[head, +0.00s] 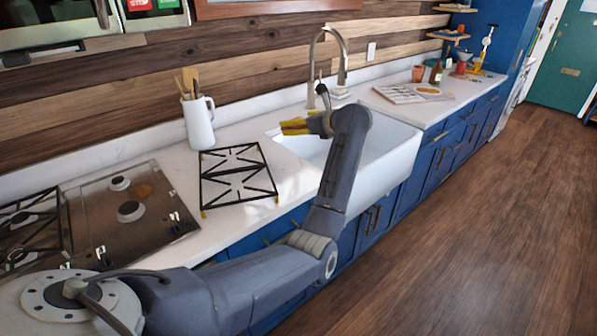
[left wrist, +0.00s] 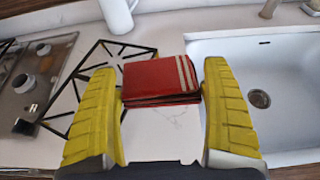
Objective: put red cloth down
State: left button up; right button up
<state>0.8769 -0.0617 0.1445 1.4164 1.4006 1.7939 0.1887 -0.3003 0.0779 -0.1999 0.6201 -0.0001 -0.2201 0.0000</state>
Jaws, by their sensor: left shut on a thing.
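The red cloth (left wrist: 155,84) is folded into a flat stack with pale stripes along its right end. My left gripper (head: 294,127) has yellow fingers and is shut on the cloth, one finger at each side of it in the left wrist view. In the head view only a bit of red shows between the fingers. The gripper is at the left rim of the white sink (head: 385,160), over the counter edge beside it. My right gripper is in neither view.
A black burner grate (head: 237,175) lies on the white counter left of the sink. A white jug of utensils (head: 199,122) stands behind it. The tall faucet (head: 342,62) rises behind the sink. A cooktop (head: 130,212) is further left; a board (head: 400,93) lies right.

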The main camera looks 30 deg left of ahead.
aim_at(299, 175)
pick_arm(q)
notch_tip(299, 175, down, 18)
jog(key=shift+r, duration=0.1)
dwell(0.5)
jog(key=o, duration=0.9)
